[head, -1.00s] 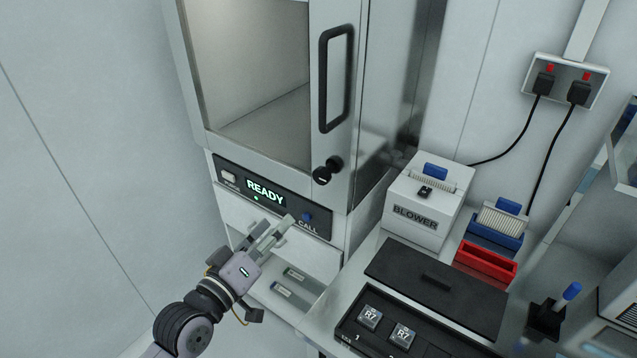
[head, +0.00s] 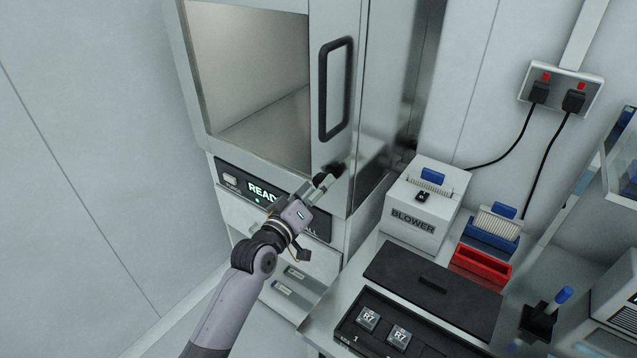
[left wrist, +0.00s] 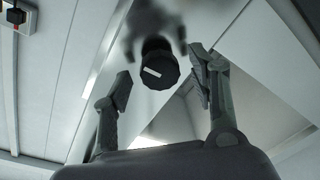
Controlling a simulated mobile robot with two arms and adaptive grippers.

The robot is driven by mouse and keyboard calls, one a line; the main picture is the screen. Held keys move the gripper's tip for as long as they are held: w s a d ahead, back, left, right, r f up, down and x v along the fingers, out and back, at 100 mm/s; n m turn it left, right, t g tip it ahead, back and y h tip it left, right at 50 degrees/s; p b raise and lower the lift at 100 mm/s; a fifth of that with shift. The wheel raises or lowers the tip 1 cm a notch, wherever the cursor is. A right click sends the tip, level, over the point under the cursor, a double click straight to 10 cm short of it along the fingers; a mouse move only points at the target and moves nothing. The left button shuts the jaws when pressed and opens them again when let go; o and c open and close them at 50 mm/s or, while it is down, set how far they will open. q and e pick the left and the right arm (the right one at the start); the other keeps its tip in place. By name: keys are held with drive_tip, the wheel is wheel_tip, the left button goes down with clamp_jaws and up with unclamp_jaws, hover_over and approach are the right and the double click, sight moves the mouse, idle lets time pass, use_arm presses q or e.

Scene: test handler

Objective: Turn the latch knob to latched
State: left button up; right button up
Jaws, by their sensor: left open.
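The black latch knob (head: 338,169) is on the steel door frame below the long door handle. In the head view, my left gripper's fingers mostly hide it. In the left wrist view the knob (left wrist: 160,66) is a dark round cap with a short white mark, lying nearly level and slightly tilted. My left gripper (head: 322,182) is open, its fingertips at the knob. In the left wrist view its fingers stand on either side of the knob, with gaps showing and nothing gripped. My right gripper is not in view.
The black door handle (head: 336,90) rises above the knob. A display panel (head: 237,184) lies below the window, partly covered by my left arm. A white blower box (head: 425,205), red bin (head: 481,266) and black tray (head: 432,287) occupy the bench at right.

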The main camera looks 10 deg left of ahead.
use_arm(q)
drive_tip(key=shift+w+d, duration=0.25)
drive_tip(key=shift+w, duration=0.25)
drive_tip(key=shift+c, duration=0.4)
drive_tip(key=c, duration=1.1)
